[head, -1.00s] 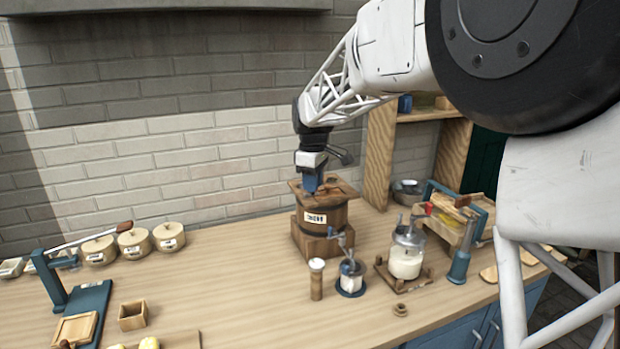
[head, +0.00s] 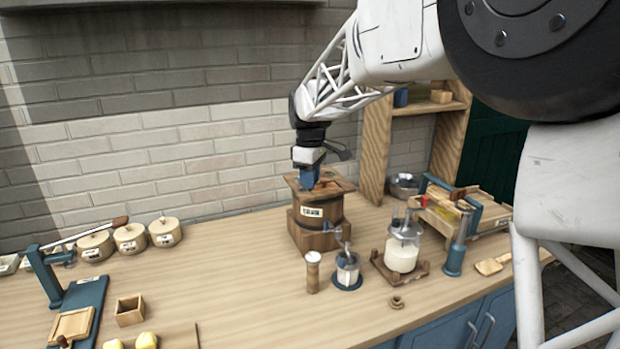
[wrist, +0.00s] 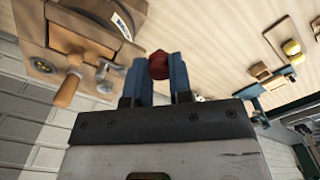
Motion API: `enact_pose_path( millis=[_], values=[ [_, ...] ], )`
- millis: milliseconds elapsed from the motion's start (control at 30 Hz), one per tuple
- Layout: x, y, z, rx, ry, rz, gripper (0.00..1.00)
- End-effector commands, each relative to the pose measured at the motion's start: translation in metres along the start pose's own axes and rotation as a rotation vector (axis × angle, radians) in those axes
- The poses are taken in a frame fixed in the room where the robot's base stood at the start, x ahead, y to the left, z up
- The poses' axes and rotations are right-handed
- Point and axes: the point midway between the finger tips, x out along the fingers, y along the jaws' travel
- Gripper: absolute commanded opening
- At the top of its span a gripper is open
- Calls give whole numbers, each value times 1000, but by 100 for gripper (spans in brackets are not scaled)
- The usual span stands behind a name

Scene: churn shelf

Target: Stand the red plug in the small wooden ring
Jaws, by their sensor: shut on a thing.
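The red plug (wrist: 158,65) is held between the blue fingers of my gripper (wrist: 159,72) in the wrist view. In the head view my gripper (head: 309,184) is at the top of the wooden churn (head: 322,212). The plug cannot be made out there. The small wooden ring (head: 397,302) lies on the bench near its front edge, to the right of and in front of the churn. It looks empty and is well apart from my gripper.
A white-topped wooden post (head: 313,272), a small blue-based device (head: 347,270) and a glass jar of cream (head: 402,255) stand between the churn and the ring. Lidded pots (head: 130,238) and a blue press (head: 50,280) are at left. The bench middle is clear.

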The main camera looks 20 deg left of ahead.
Motion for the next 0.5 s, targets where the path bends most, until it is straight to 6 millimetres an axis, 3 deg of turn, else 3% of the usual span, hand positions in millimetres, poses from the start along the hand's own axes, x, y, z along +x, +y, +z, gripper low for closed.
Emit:
enact_pose_path(
  millis=[267, 500],
  values=[
    [10, 2, 14, 2, -1, -1, 0],
    [42, 6, 56, 3, -1, -1, 0]
  ],
)
